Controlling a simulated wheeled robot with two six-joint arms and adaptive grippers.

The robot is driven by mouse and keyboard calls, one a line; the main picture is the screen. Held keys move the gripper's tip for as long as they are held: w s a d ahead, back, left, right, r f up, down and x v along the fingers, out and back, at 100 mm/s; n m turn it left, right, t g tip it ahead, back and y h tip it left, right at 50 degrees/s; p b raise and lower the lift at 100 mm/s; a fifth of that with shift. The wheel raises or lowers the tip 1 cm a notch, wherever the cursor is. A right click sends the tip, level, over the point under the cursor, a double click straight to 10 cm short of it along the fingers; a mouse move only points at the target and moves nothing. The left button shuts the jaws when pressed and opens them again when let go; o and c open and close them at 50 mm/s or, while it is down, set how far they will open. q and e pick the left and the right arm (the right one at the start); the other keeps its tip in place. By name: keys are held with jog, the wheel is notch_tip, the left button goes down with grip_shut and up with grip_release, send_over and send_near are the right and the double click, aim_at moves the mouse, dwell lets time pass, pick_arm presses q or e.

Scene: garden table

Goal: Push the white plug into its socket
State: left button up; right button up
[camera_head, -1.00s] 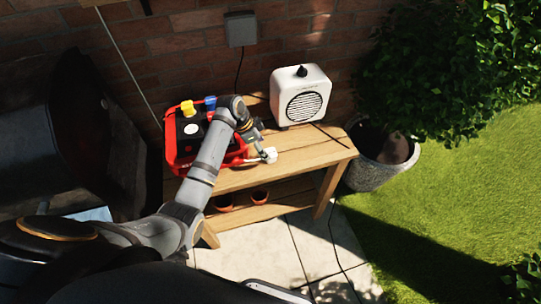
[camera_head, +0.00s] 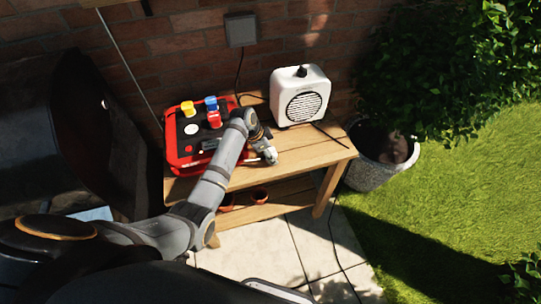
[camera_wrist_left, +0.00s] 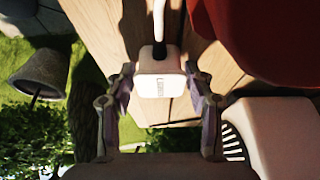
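The white plug (camera_head: 270,156) is on the wooden table, beside the front right of the red board (camera_head: 172,150). Its cable runs from its far end in the left wrist view (camera_wrist_left: 160,82). My left gripper (camera_head: 264,148) is at the plug. In the left wrist view its two fingers (camera_wrist_left: 160,70) stand on either side of the plug, with narrow gaps that look open. On the board, a round white disc (camera_head: 191,129) looks like the white socket; its holes are too small to see. My right gripper is not in view.
Yellow (camera_head: 188,108), blue (camera_head: 210,103) and red (camera_head: 214,119) pieces stand on the board. A white speaker-like box (camera_head: 300,95) stands to the right of my gripper. The table's front right (camera_head: 315,155) is clear. A brick wall is behind, with a grey box (camera_head: 240,30).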

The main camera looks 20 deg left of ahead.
aim_at(273, 151)
pick_arm(q)
jog(key=c, duration=0.6)
jog(key=shift+c, duration=0.2)
jog(key=shift+r, duration=0.3)
notch_tip(273, 151, up, 3)
jog(key=shift+f+b, duration=0.15)
jog(key=shift+b, duration=0.15)
jog(key=s+a+r, duration=0.6)
jog(key=s+r, duration=0.3)
jog(key=s, duration=0.3)
jog(key=shift+s+r, duration=0.35)
